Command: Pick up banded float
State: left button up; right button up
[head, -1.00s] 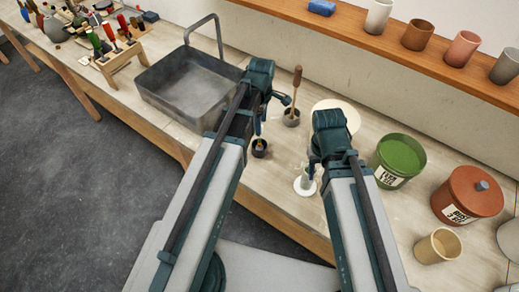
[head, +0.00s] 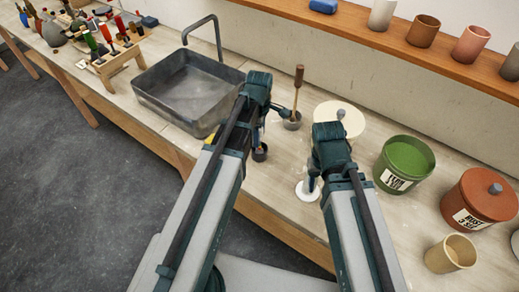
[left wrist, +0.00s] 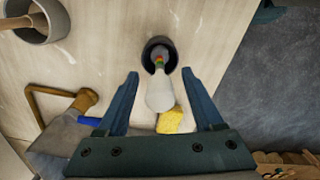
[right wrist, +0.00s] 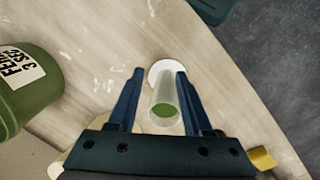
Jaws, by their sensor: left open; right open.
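The banded float (left wrist: 160,92) has a pale rounded bulb and a thin stem with red, yellow and green bands. In the left wrist view it stands with its stem end toward a small dark cup (left wrist: 151,43). That cup also shows in the head view (head: 260,154). My left gripper (left wrist: 159,73) is open, with a finger on each side of the float and gaps visible. My right gripper (right wrist: 159,72) is open around a clear cylinder (right wrist: 164,98) holding green liquid on a white round base (right wrist: 160,68). The float is mostly hidden in the head view.
A grey sink (head: 170,110) with a tap lies left. A grey mortar (head: 292,121) with a wooden pestle stands behind the dark cup. A green bucket (head: 395,183), rust lidded bucket (head: 468,212) and tan cup (head: 440,262) stand right. A yellow block (left wrist: 170,121) lies near the sink.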

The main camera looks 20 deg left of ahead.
pick_arm(q)
grip_shut()
dwell(1.3)
